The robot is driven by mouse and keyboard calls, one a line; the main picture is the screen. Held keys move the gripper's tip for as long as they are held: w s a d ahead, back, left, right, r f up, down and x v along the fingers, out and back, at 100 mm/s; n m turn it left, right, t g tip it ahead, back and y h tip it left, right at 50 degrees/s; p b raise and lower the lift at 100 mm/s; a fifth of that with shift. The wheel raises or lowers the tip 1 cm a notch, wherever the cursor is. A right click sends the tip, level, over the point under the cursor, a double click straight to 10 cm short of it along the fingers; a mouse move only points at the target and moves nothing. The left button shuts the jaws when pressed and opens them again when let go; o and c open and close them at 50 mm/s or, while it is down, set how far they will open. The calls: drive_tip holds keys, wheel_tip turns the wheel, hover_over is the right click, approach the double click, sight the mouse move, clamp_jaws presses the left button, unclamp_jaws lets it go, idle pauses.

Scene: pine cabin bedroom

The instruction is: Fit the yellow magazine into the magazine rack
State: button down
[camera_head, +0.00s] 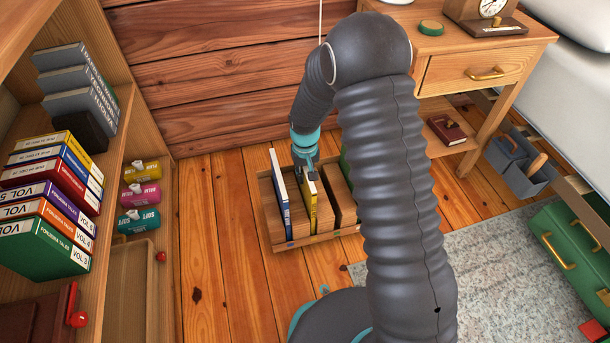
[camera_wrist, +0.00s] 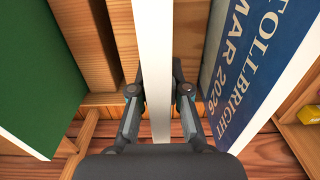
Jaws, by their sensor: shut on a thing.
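The yellow magazine (camera_head: 309,207) stands upright in the wooden magazine rack (camera_head: 266,192), in a slot between the blue-and-white magazine (camera_head: 280,195) and an empty-looking slot to the right. My gripper (camera_head: 306,160) is shut on its top edge. In the wrist view my gripper (camera_wrist: 159,92) has one finger on each side of the magazine's white page edge (camera_wrist: 158,45). Its lower edge is hidden in the rack, so I cannot tell whether it touches the bottom. A green magazine (camera_wrist: 35,70) is at the other side; in the head view my arm mostly covers it.
The bookshelf (camera_head: 152,185) with books and coloured boxes stands at the left. The nightstand (camera_head: 455,70) is behind right, with a grey caddy (camera_head: 520,165) beside it. A green case (camera_head: 572,250) lies at the right. The plank floor left of the rack is clear.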

drive_tip(key=c, duration=1.1)
unclamp_jaws()
drive_tip(key=shift+c, duration=0.2)
